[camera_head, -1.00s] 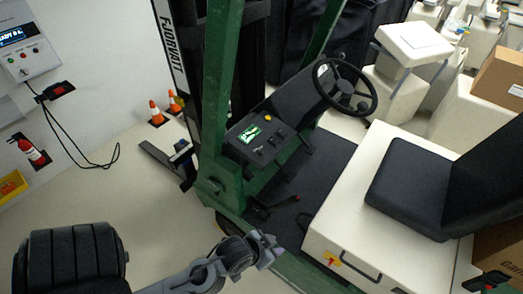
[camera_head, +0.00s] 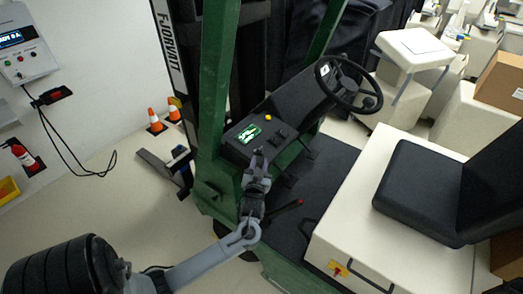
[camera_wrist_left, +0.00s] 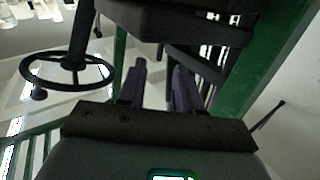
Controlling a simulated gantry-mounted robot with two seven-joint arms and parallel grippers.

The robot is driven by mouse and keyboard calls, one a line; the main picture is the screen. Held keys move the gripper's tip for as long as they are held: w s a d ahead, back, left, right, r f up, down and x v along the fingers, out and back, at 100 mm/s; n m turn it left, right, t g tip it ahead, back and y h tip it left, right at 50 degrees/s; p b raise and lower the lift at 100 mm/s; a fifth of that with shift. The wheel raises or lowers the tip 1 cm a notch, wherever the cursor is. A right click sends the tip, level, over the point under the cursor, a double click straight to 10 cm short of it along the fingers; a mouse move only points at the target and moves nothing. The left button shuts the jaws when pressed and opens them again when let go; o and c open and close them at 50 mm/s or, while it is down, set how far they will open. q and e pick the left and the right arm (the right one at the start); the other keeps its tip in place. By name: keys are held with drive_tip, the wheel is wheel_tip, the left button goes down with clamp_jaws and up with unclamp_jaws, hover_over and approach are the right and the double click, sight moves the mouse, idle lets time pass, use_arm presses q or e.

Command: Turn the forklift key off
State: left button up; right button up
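The green and black forklift (camera_head: 229,90) stands in the middle of the head view. Its dark dashboard (camera_head: 287,131) carries a lit green display (camera_head: 248,134), a yellow button (camera_head: 267,118) and small dark switches. I cannot make out the key; my gripper covers part of the dashboard's near edge. My left gripper (camera_head: 258,160) is at that edge, just below the display; contact cannot be told. In the left wrist view its two fingers (camera_wrist_left: 159,66) are apart, with nothing seen between them. My right gripper is not in view.
The steering wheel (camera_head: 348,83) is beyond the dashboard to the right, and also shows in the left wrist view (camera_wrist_left: 68,72). A green mast post (camera_head: 217,80) rises close left of my gripper. The black seat (camera_head: 418,190) is at right.

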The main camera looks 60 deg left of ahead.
sight(261, 152)
use_arm(q)
drive_tip(key=p+x, duration=0.1)
drive_tip(key=x, duration=0.6)
drive_tip(key=shift+w+a, duration=0.15)
drive_tip(key=shift+w, duration=0.05)
clamp_jaws()
